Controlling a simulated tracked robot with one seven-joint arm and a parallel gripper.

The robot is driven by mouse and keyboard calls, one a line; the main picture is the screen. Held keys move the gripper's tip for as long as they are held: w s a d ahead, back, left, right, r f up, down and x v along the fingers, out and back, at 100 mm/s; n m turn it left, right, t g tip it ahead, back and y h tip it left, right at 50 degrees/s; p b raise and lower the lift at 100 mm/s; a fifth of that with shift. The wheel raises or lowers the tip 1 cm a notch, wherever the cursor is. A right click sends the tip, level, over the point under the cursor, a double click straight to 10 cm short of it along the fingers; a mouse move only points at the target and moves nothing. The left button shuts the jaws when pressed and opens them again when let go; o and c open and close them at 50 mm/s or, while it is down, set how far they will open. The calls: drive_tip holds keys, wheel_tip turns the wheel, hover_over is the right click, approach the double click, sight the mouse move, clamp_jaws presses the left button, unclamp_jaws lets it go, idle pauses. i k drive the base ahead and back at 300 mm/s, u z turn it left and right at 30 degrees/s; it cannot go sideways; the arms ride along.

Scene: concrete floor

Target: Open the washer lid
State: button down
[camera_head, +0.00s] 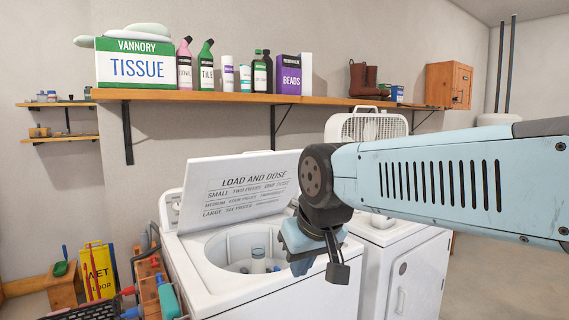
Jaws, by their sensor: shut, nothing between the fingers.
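The white washer (215,268) stands in the middle of the view. Its lid (235,185) is raised and tilted back, with its printed "LOAD AND DOSE" side facing me. The round tub opening (240,245) is uncovered, and a small bottle-like item (258,262) shows inside it. My gripper (338,268) is shut and empty, over the right front part of the washer top. My arm's wrist hides the lid's right edge and part of the tub rim. I cannot tell whether the gripper touches the washer.
A white dryer (402,265) stands right of the washer, with a box fan (366,124) behind. A wall shelf (230,97) holds a tissue box (136,63) and several bottles. A yellow wet-floor sign (97,270) and tools crowd the left. Floor at far right is clear.

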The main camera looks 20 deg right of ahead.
sight(219, 191)
drive_tip(key=i, duration=0.85)
drive_tip(key=z, duration=0.05)
